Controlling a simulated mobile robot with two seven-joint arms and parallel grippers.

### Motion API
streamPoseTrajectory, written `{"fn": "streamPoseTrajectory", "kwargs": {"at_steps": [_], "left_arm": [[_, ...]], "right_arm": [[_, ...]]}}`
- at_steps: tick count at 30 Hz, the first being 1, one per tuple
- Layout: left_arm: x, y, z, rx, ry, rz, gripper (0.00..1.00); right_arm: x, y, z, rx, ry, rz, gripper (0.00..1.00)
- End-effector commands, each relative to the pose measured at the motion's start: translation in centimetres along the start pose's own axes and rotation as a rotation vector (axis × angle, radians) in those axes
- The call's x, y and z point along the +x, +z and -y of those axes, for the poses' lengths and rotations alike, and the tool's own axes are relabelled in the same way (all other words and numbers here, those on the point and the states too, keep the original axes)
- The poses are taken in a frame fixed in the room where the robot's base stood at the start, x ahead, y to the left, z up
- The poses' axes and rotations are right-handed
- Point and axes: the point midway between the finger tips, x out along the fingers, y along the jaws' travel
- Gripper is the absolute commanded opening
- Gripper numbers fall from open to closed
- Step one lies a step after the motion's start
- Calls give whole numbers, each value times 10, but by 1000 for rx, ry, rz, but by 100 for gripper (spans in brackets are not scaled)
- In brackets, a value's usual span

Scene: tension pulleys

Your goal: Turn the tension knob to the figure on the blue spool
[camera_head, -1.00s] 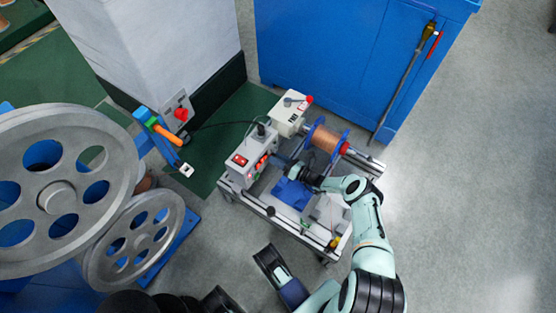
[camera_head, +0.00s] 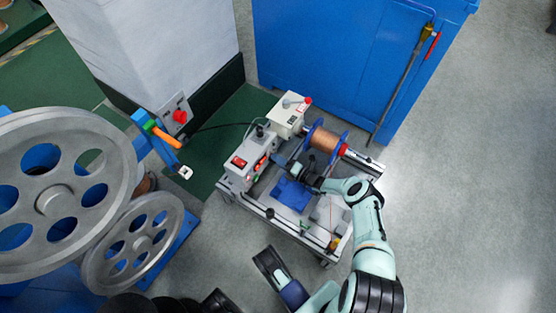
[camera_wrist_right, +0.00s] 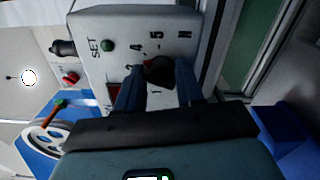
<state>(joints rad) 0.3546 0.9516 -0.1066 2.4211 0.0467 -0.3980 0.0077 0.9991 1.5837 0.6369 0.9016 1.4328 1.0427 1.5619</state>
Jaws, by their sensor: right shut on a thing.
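The tension knob (camera_wrist_right: 158,70) is a dark round knob on a pale grey panel (camera_wrist_right: 103,22) in the right wrist view. The panel carries the word SET, a green button (camera_wrist_right: 108,45) and printed figures, 4 and 5 among them. My right gripper (camera_wrist_right: 158,86) is shut on the knob, its blue fingers on either side. The fingers hide part of the scale, and I cannot tell the pointer's figure. In the head view, my right gripper (camera_head: 283,161) reaches the grey control box (camera_head: 248,156). The blue spool (camera_head: 315,127) of copper wire is behind it; its figure is unreadable.
The cart (camera_head: 290,229) carries the box, the spool and a blue block (camera_head: 292,194). Large grey pulley wheels (camera_head: 118,172) stand at the left. A blue cabinet (camera_head: 330,50) is behind. Open floor (camera_head: 460,190) lies at the right.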

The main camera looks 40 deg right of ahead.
Motion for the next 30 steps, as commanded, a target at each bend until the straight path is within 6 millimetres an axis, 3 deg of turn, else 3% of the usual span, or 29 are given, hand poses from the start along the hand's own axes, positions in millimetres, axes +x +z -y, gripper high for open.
{"fn": "streamPoseTrajectory", "kwargs": {"at_steps": [1,17,18,20,30], "left_arm": [[0,0,0,0,0,0,0],[0,0,0,0,0,0,0],[0,0,0,0,0,0,0],[0,0,0,0,0,0,0],[0,0,0,0,0,0,0]], "right_arm": [[-2,-8,7,18,-16,-13,7],[-1,-11,6,42,-14,-19,7],[-1,-11,6,42,-14,-19,44],[-1,-11,6,42,-13,-19,58],[0,-6,2,36,-6,-10,58]]}}
